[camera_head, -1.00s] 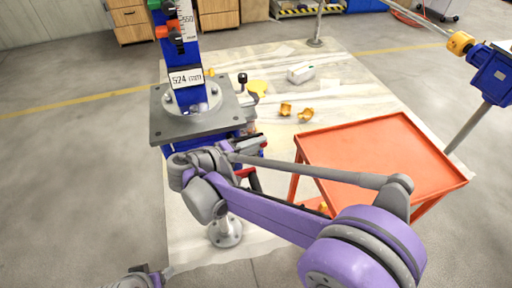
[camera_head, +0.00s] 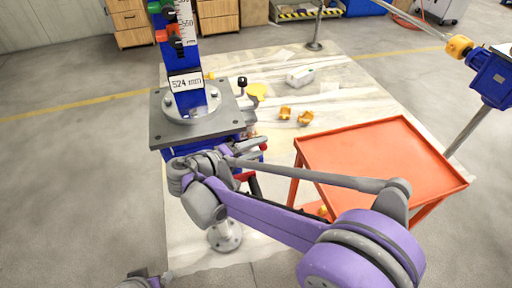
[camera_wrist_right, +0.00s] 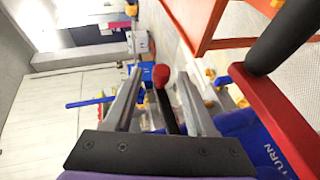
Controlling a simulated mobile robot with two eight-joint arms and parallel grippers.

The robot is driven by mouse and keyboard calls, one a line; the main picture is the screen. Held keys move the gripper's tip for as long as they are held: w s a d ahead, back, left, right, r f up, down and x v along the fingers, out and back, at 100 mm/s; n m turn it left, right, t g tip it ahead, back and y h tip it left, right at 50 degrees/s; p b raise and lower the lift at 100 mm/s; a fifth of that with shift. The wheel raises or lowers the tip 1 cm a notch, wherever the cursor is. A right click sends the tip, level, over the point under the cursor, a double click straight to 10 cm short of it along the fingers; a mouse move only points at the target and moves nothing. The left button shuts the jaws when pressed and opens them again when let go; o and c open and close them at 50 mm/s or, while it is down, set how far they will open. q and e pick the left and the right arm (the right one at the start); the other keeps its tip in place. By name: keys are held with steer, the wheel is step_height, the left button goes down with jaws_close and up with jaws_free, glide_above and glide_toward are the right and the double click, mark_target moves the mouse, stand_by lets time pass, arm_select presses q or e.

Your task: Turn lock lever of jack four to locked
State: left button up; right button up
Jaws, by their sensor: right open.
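The jack (camera_head: 160,128) stands at left centre in the head view, with a blue column, a grey top plate and a label that seems to read 524 mm. A dark lever with a red knob (camera_wrist_right: 161,76) shows in the right wrist view. My right gripper (camera_wrist_right: 160,82) is open, with one finger on each side of this lever; I cannot tell whether either touches it. In the head view my right gripper (camera_head: 256,146) is beside the jack, below its plate, and my arm hides part of the jack. My left gripper (camera_head: 148,280) barely shows at the bottom edge.
A red crank arm (camera_wrist_right: 275,115) with a black handle is close on the right in the wrist view. An orange table (camera_head: 385,160) stands right of the jack. Yellow pieces (camera_head: 295,115) and a white box (camera_head: 300,76) lie on the floor mat behind.

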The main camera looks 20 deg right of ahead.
steer(key=v, duration=1.1)
steer(key=shift+d, duration=0.1)
steer(key=s+d+f+g+y+p, duration=0.25)
steer(key=s+d+y, duration=0.2)
steer(key=d, duration=0.65)
steer(key=s+f+m+t+y+p, duration=0.1)
steer(key=s+f+y+p, duration=0.1)
steer(key=s+y, duration=0.2)
steer(key=s+d+f+m+t+y+p, duration=0.1)
steer(key=s+f+m+y+p, duration=0.1)
steer(key=s+y, duration=0.3)
steer(key=s, duration=0.3)
steer(key=shift+s+d+f, duration=0.3)
steer(key=shift+s+f, duration=0.1)
